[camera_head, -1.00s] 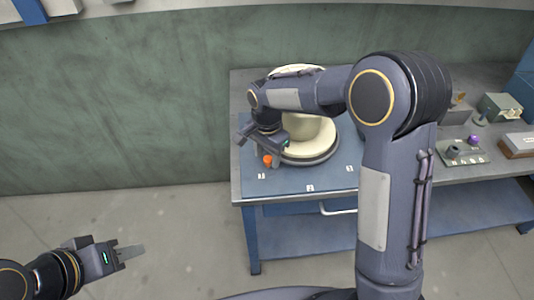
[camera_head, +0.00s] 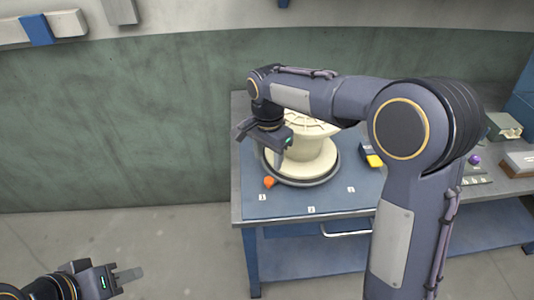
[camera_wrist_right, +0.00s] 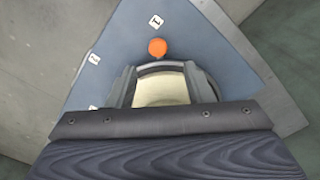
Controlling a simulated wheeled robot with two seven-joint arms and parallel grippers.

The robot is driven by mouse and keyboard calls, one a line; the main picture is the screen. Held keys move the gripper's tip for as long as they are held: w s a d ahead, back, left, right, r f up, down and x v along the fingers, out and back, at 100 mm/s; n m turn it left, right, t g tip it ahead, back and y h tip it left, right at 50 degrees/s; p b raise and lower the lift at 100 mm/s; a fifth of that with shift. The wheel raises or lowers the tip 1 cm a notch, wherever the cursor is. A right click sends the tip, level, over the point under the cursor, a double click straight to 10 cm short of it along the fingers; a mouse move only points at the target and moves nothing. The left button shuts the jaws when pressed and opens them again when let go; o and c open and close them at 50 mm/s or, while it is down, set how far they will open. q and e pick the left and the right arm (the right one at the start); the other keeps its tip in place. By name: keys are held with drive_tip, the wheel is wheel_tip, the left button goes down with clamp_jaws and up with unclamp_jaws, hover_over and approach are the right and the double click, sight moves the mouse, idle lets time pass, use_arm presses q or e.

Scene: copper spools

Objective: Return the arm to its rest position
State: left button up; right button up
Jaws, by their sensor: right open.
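My right arm reaches over the workbench from the right in the head view. My right gripper (camera_head: 262,148) is open and empty, pointing down at the left side of the cream spool (camera_head: 305,158). In the right wrist view, the two fingers of the gripper (camera_wrist_right: 160,82) stand apart with the pale spool (camera_wrist_right: 161,88) visible between and beneath them. Contact with the spool cannot be made out. My left gripper (camera_head: 129,274) is low at the left over the floor, away from the bench; its jaw gap is not clear.
The spool sits on a dark round base on the blue mat (camera_head: 290,203). An orange piece (camera_head: 268,182) is beside it, also in the wrist view (camera_wrist_right: 157,47). Number cards lie along the front. A yellow-and-black device (camera_head: 371,156) is to the right. Floor left of the bench is clear.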

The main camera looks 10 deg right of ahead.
drive_tip(key=s+d+r+n+t+y, duration=0.25)
drive_tip(key=s+d, duration=0.25)
drive_tip(key=s, duration=0.4)
drive_tip(key=s+d+r+n+t+y, duration=0.1)
drive_tip(key=s+d+r+n+y, duration=0.15)
drive_tip(key=s+d, duration=0.45)
drive_tip(key=s+a+f+n+t, duration=0.1)
drive_tip(key=s+n, duration=0.1)
drive_tip(key=s, duration=0.3)
drive_tip(key=s+a+f+n+t+h, duration=0.1)
drive_tip(key=s+f, duration=0.1)
drive_tip(key=s, duration=0.2)
drive_tip(key=shift+s+n, duration=0.4)
